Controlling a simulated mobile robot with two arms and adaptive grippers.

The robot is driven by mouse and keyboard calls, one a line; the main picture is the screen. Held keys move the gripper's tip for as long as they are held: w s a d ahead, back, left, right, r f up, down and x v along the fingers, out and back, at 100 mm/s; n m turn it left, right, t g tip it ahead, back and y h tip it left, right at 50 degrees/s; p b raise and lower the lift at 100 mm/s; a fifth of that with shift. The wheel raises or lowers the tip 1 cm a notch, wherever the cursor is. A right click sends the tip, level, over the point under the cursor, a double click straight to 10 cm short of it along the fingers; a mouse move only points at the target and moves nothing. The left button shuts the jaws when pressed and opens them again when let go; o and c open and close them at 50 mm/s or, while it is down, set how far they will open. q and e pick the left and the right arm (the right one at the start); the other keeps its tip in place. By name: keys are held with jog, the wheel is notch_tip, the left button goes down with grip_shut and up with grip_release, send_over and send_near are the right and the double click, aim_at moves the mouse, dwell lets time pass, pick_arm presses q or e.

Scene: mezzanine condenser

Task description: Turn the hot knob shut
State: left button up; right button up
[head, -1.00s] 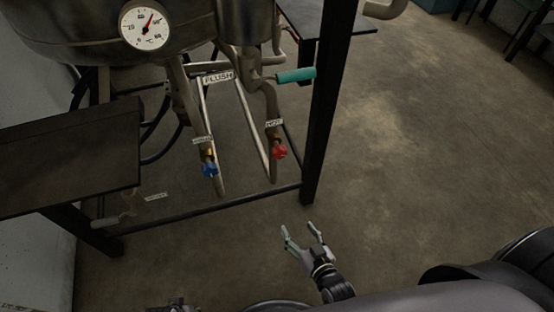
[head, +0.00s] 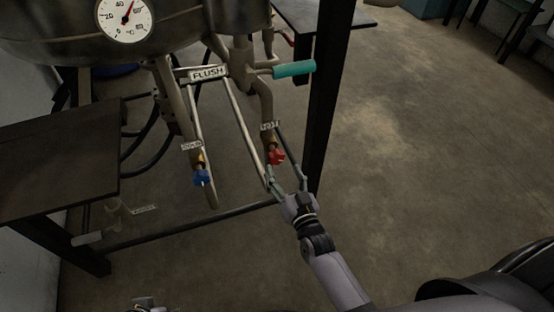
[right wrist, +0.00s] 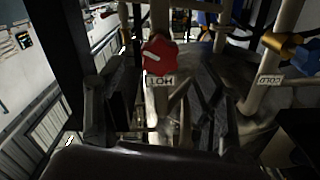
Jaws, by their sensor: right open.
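The red hot knob (head: 276,157) sits on a pipe under the HOT label (head: 269,126). My right gripper (head: 286,174) is open just below and in front of it, its fingers pointing up towards it, with nothing between them. In the right wrist view the red knob (right wrist: 159,55) shows above the label, which reads upside down, beyond the dark fingers. I cannot tell whether a fingertip touches the knob. My left gripper (head: 147,303) shows only in part at the bottom edge; its jaws are unclear.
A blue knob (head: 201,178) under the COLD label (head: 192,146) is to the left. A black post (head: 324,110) stands close right of the red knob. Above are a teal handle (head: 294,69), the FLUSH sign (head: 208,73) and a gauge (head: 125,18).

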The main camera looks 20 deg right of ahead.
aim_at(278, 160)
jog(key=w, duration=0.4)
jog(key=shift+w+b, duration=0.35)
jog(key=shift+b, duration=0.05)
jog(key=shift+w+a, duration=0.1)
jog(key=shift+w, duration=0.6)
pick_arm(q)
jog(key=v, duration=0.4)
jog(key=shift+a+r, duration=0.1)
jog(key=shift+r, duration=0.2)
pick_arm(e)
jog(key=shift+c, duration=0.2)
jog(key=c, duration=1.1)
pick_arm(q)
jog(key=shift+f, duration=0.1)
